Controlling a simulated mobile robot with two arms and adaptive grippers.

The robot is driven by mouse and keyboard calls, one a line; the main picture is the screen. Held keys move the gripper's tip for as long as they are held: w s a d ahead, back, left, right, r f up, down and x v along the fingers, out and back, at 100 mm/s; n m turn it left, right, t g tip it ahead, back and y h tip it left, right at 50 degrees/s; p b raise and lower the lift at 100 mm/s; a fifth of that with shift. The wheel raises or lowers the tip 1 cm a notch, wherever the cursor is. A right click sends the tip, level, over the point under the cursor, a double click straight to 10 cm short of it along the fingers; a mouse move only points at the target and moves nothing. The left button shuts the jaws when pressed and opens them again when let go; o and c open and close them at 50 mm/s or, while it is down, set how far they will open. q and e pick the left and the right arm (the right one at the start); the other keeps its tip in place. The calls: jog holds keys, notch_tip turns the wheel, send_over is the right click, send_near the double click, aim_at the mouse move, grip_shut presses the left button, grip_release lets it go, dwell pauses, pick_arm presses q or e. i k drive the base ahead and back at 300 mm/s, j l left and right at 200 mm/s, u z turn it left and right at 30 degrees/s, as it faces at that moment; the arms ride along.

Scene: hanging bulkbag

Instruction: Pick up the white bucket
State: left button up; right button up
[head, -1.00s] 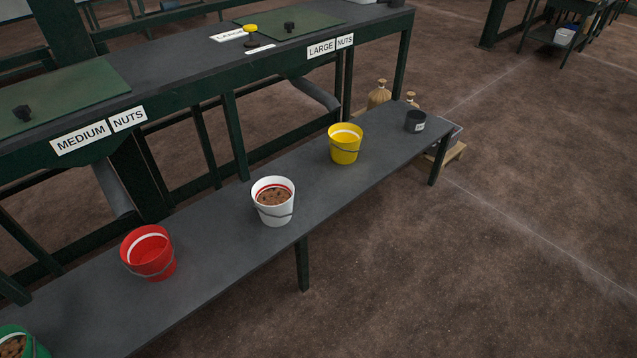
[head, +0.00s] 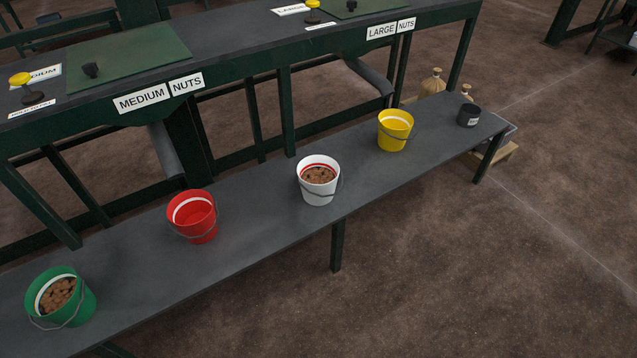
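Neither of my grippers is in the head view, and nothing touches the bucket.
On the same bench (head: 258,208) stand a red bucket (head: 203,229), a green bucket (head: 80,307) with nuts, a yellow bucket (head: 394,139) and a small dark pot (head: 468,119). A taller green sorting table (head: 235,70) runs behind. The floor (head: 480,270) in front is clear.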

aim_at(317, 175)
jog(key=i+l+u, duration=0.1)
jog(key=l, duration=0.3)
jog(key=i+l+u, duration=0.1)
jog(key=l, duration=0.3)
jog(key=i+l+u, duration=0.1)
jog(key=l, duration=0.3)
jog(key=i, duration=0.1)
